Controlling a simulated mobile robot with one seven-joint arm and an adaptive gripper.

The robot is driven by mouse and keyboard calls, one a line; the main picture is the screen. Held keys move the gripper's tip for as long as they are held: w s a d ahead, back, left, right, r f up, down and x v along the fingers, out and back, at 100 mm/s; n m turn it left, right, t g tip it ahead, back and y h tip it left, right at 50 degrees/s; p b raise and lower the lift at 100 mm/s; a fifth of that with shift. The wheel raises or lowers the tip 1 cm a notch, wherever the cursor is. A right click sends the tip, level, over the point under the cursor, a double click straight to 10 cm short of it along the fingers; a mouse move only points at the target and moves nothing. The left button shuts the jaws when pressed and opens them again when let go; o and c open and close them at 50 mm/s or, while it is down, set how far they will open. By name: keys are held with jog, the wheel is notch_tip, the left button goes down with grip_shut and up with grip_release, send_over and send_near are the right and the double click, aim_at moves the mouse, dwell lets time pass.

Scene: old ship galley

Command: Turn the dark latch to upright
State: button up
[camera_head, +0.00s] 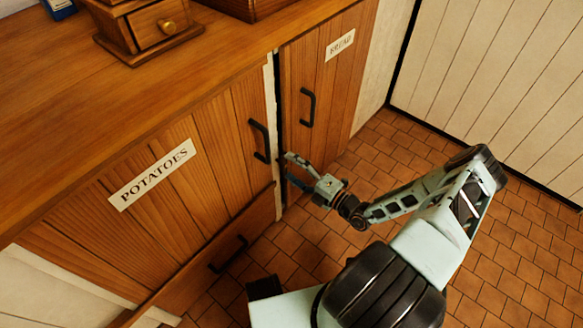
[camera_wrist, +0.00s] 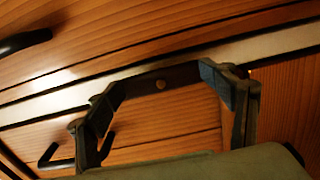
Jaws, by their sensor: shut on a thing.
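The dark latch (camera_wrist: 181,77) shows in the wrist view as a dark bar with a round screw head at its middle. It lies against the wood beside the pale strip, and its visible part runs roughly along that strip. My gripper (camera_wrist: 160,80) is shut on it, one finger at each end of the visible part, so the fingers hide the bar's ends. In the head view my gripper (camera_head: 288,170) is at the gap between the potatoes door (camera_head: 215,145) and the bread door (camera_head: 325,75). The latch cannot be made out there.
Dark handles stand out on the potatoes door (camera_head: 260,141) and the bread door (camera_head: 308,107), close to my gripper. A lower handle (camera_head: 228,254) sits on the drawer front. The wooden counter (camera_head: 60,105) overhangs above. The tiled floor (camera_head: 510,265) at right is clear.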

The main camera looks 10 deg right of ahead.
jog(key=shift+w+a+r, duration=0.1)
jog(key=shift+w, duration=0.1)
jog(key=o, duration=1.3)
jog(key=shift+s, duration=0.15)
jog(key=v, duration=1.2)
